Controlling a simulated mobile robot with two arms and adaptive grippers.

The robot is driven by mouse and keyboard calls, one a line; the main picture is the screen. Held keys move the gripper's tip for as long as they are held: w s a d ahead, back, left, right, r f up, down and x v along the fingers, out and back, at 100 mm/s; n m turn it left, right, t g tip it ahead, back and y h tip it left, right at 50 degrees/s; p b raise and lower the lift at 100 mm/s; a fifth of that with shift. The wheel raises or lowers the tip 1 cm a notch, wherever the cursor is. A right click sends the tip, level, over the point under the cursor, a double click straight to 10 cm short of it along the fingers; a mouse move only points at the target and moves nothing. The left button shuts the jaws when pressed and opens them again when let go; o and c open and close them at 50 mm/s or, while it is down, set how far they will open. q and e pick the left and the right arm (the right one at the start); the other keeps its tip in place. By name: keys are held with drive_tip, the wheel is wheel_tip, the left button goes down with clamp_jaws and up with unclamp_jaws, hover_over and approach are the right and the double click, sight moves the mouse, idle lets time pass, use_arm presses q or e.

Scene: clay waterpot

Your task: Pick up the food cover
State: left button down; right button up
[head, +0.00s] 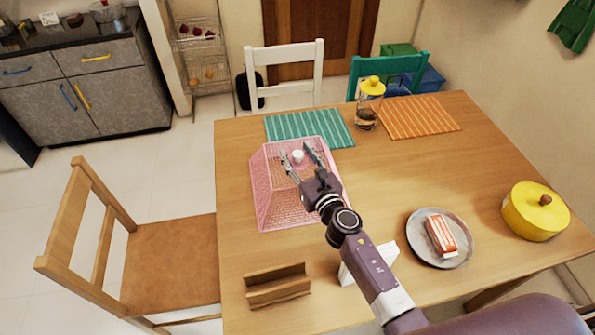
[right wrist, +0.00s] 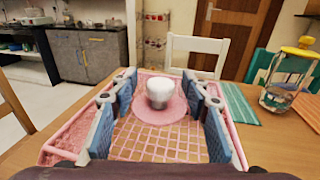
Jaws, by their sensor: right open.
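The food cover is a pink mesh dome (head: 270,195) with a white knob (head: 298,156) on top. It stands on the wooden table, left of the table's middle. My right gripper (head: 300,160) is over the cover, with its fingers spread toward the knob. In the right wrist view the open gripper (right wrist: 160,105) has one finger on each side of the white knob (right wrist: 160,92), with gaps on both sides. Whether the fingertips touch the mesh cannot be told. My left gripper is not in view.
A grey plate (head: 420,254) with a striped item, a yellow pot (head: 535,212), a wooden holder (head: 278,290) and a yellow-lidded jar (head: 367,115) stand on the table (head: 400,170). Teal (head: 310,128) and orange (head: 420,116) mats lie at the back. Chairs stand around.

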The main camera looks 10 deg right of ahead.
drive_tip(key=shift+c, duration=0.4)
clamp_jaws()
drive_tip(key=shift+r, duration=0.1)
